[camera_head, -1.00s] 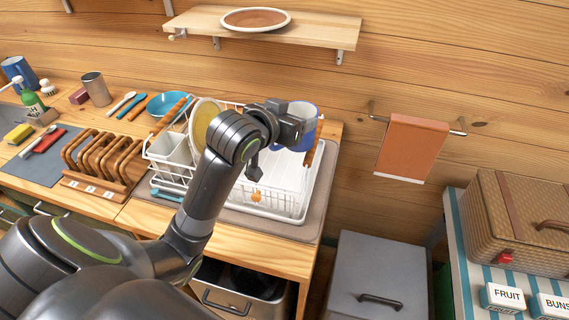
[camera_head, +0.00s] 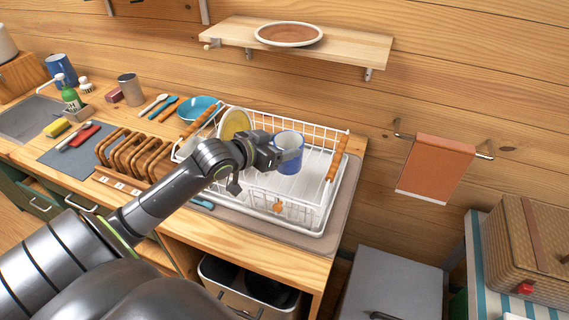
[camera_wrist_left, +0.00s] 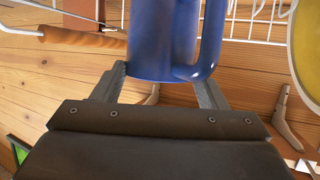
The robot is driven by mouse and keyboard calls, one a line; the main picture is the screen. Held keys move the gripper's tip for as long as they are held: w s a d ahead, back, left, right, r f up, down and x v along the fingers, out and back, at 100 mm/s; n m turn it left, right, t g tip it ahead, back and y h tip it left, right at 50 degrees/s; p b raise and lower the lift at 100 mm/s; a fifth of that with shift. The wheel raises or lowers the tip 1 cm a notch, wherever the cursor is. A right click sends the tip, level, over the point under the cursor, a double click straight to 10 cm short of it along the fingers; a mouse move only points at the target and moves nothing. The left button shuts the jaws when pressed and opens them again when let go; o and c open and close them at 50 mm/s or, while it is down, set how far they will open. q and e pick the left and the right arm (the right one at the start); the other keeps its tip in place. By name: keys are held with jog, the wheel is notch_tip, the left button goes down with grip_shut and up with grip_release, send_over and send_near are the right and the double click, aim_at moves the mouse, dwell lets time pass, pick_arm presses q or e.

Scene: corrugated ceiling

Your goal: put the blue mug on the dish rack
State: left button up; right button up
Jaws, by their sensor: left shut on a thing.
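The blue mug (camera_head: 289,153) is held upright at the right part of the dish rack. My left gripper (camera_head: 276,156) is shut on it. In the left wrist view the mug (camera_wrist_left: 162,40) stands between the two fingers, its handle toward the right finger. The dish rack (camera_head: 318,192) is white wire with wooden handles on its ends. The mug is inside the rack's outline as seen from the head; whether its base touches the rack floor I cannot tell. My right gripper is not in view.
A yellow plate (camera_head: 233,124) stands in the rack left of the mug, partly behind my left arm. A blue bowl (camera_head: 199,108) sits behind the rack. A wooden shelf (camera_head: 345,42) hangs above. Another blue mug (camera_head: 61,70) stands at the far left.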

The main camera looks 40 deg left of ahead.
pick_arm(q)
notch_tip(320, 180, down, 5)
jog(key=shift+f, duration=0.15)
jog(key=shift+f, duration=0.1)
jog(key=shift+f, duration=0.15)
jog(key=o, duration=1.5)
